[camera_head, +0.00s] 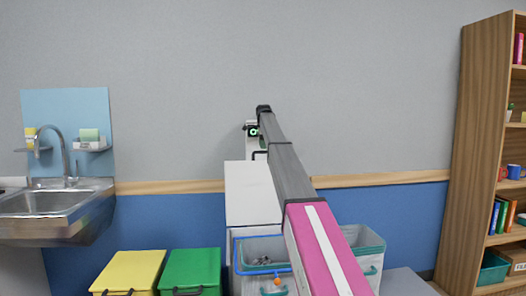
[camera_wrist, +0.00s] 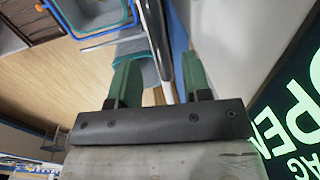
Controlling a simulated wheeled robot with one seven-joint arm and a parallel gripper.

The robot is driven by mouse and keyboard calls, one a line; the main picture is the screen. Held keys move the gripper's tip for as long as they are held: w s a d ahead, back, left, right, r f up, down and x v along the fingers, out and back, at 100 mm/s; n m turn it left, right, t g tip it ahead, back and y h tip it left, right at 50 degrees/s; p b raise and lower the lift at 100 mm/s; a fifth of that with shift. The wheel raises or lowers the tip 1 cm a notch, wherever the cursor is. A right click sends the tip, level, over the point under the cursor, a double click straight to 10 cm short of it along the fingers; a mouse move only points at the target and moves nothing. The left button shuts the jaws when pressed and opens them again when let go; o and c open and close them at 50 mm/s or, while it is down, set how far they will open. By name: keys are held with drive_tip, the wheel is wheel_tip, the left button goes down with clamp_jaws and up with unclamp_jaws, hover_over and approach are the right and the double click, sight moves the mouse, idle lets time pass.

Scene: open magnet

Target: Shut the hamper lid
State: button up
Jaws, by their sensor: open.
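The hamper appears to be the pale bin (camera_head: 236,262) at the bottom middle of the head view, partly covered by my arm. Its white lid (camera_head: 250,190) stands raised, upright against the wall side. My gripper (camera_wrist: 159,58) shows in the wrist view with two green fingers apart. A narrow dark and pale edge passes between or behind the fingers; I cannot tell whether they touch it. A pale panel (camera_wrist: 232,35), perhaps the lid, lies just right of the fingers.
A yellow bin (camera_head: 130,270) and a green bin (camera_head: 190,268), both lidded, stand left of the hamper. A grey bin (camera_head: 368,245) stands right. A sink (camera_head: 45,203) is at far left, a bookshelf (camera_head: 455,160) at right. A black sign (camera_wrist: 295,120) is close to the gripper.

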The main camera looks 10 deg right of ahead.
drive_tip(key=shift+w+f, duration=0.2)
drive_tip(key=shift+f, duration=1.35)
